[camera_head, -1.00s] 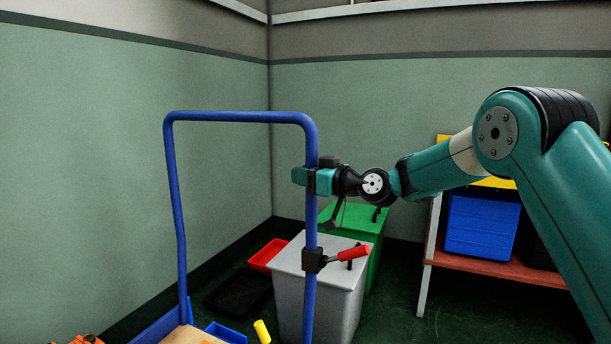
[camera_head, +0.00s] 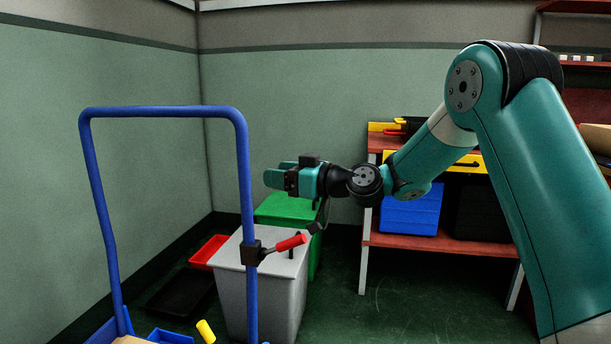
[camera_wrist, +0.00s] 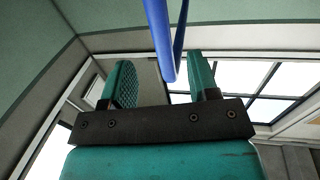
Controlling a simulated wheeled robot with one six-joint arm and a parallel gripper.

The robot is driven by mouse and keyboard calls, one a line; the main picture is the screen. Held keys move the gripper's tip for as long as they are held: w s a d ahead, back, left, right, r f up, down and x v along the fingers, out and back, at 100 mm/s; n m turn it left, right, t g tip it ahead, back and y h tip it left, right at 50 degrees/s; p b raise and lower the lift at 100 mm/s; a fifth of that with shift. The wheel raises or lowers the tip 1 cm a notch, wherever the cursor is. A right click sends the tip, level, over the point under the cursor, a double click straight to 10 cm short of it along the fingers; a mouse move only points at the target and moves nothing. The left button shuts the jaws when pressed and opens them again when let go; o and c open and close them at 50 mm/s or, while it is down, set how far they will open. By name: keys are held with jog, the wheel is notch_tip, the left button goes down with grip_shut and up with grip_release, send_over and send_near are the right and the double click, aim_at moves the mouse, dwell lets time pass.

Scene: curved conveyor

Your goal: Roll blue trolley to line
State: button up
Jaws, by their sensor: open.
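The blue trolley's tall handle frame (camera_head: 243,180) stands at the left in the head view, with a corner of its blue base (camera_head: 108,333) at the bottom edge. A black clamp with a red lever (camera_head: 290,243) sits on its right upright. My gripper (camera_head: 272,176) is open and empty, to the right of that upright and apart from it, pointing left. In the wrist view the blue handle (camera_wrist: 166,45) shows beyond and between the two fingertips, not held. Most of the trolley's deck is out of view.
A grey bin (camera_head: 262,290) and a green bin (camera_head: 287,209) stand behind the trolley. A red tray (camera_head: 208,251) and a black tray (camera_head: 182,292) lie on the floor by the wall. A red-shelved bench (camera_head: 430,242) with a blue box (camera_head: 411,214) stands at the right.

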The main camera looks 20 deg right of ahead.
jog(key=v, duration=0.6)
jog(key=s+a+f+n+g+h+p, duration=0.1)
jog(key=s+a+g+h, duration=0.1)
jog(key=s+a+g, duration=0.85)
jog(key=s+d+f+m+g+h+p, duration=0.1)
jog(key=s+f+h, duration=0.15)
jog(key=s, duration=0.85)
jog(key=s+d+f+m+g+h, duration=0.15)
jog(key=s+h, duration=0.25)
jog(key=s, duration=0.7)
notch_tip(320, 180, up, 38)
jog(key=s+p, duration=0.1)
jog(key=p, duration=3.7)
jog(key=shift+f, duration=0.2)
